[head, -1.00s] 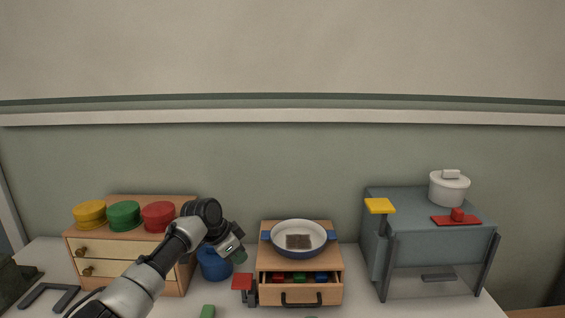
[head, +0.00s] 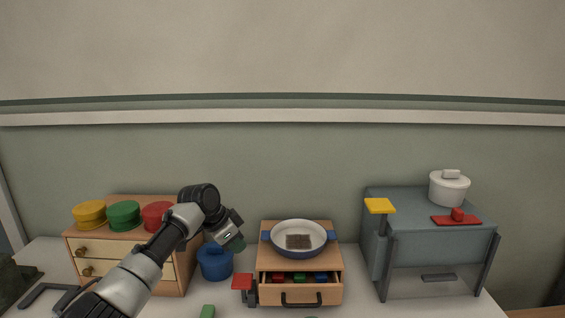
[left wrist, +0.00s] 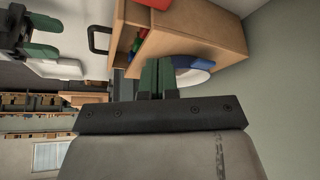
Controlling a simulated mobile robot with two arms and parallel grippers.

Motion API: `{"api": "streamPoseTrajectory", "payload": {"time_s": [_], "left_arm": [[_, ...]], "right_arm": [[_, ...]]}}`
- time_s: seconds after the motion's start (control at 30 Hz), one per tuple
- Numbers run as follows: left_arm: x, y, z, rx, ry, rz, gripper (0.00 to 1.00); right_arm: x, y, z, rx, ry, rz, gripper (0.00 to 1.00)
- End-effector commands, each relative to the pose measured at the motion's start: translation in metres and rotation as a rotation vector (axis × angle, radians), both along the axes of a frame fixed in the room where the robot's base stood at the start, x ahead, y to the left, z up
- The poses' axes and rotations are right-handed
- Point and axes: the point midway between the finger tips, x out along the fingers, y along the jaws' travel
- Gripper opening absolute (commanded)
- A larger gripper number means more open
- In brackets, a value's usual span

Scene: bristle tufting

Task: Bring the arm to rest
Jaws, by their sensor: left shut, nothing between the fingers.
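My left gripper (head: 238,243) is in the head view, above and beside the blue pot on the table, left of the small wooden drawer box. Its green fingers are together and empty in the left wrist view (left wrist: 157,77). My left arm comes in from the lower left, in front of the wooden cabinet. A green-fingered gripper at the top left of the left wrist view (left wrist: 28,40) looks like my right gripper; it stands with its two fingers apart. My right arm does not show in the head view.
The drawer box (head: 335,262) has its drawer open with coloured blocks inside and a pan (head: 298,228) on top. The blue pot (head: 214,262) is close to my gripper. A cabinet (head: 85,246) with coloured round lids stands left. A grey-blue oven-like box (head: 440,250) stands right.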

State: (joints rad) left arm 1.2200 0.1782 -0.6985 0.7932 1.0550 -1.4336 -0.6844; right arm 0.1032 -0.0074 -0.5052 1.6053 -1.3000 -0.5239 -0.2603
Motion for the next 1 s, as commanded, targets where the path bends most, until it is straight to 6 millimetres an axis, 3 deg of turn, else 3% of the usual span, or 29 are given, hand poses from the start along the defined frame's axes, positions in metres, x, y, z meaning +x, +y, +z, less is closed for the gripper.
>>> {"api": "streamPoseTrajectory", "payload": {"time_s": [0.53,0.7,1.0], "left_arm": [[-0.023,0.042,0.088,0.001,-0.003,0.001,0.0],[-0.027,0.048,0.101,0.0,-0.001,0.0,0.0],[-0.028,0.049,0.103,0.0,0.0,0.0,0.0]], "right_arm": [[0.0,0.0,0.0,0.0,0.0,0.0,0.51],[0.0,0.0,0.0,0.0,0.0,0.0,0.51],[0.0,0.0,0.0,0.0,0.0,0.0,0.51]]}}
